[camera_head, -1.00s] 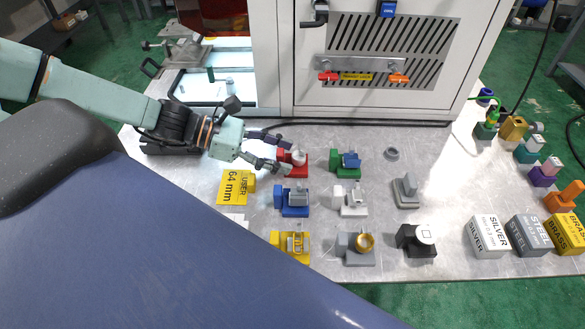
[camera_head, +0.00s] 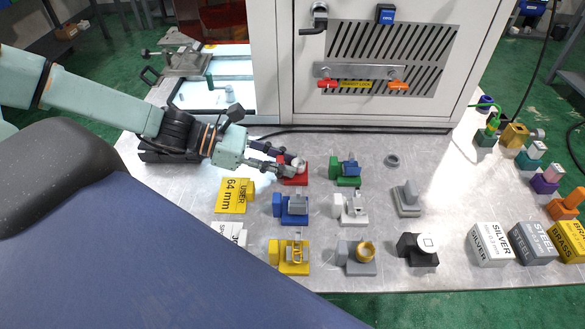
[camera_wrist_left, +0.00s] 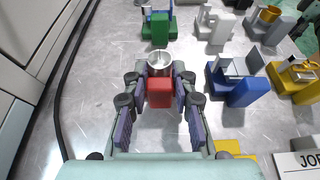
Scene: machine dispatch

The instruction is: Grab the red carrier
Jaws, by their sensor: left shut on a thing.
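The red carrier (camera_head: 294,172) stands on the metal table in front of the white machine, with a silver round part on it. In the left wrist view the red carrier (camera_wrist_left: 159,93) sits between the two fingers, with the silver part (camera_wrist_left: 159,63) behind it. My left gripper (camera_head: 284,163) reaches in from the left and is shut on the red carrier, which appears to rest on the table. In the left wrist view, the left gripper's fingers (camera_wrist_left: 158,85) lie along both sides of it. My right gripper is not in view.
A green carrier (camera_head: 345,172) stands to the right and a blue carrier (camera_head: 291,208) in front. White, yellow and grey carriers stand nearby. A yellow "64 mm" block (camera_head: 232,196) lies left of the blue carrier. A black cable runs along the machine's foot.

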